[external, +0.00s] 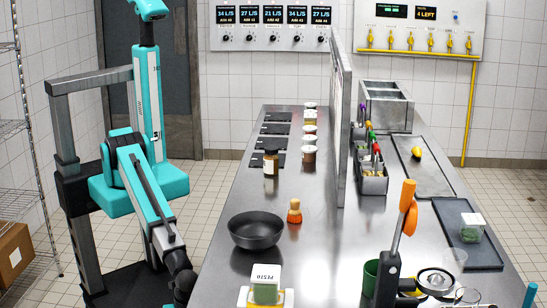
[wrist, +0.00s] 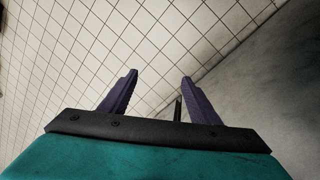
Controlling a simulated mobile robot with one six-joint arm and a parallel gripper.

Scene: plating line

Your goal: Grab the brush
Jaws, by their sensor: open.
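I cannot clearly pick out the brush in either view. A metal caddy (external: 373,186) on the right half of the steel counter holds several utensils (external: 374,150) with coloured handles. They are too small to tell whether one is a brush. My gripper shows in the wrist view (wrist: 159,77) with its two purple fingers spread apart and nothing held between them. In the external view my arm hangs down at the left side of the counter, its end low near the front left edge, far from the caddy.
An orange-and-black device (external: 388,272) stands front right.

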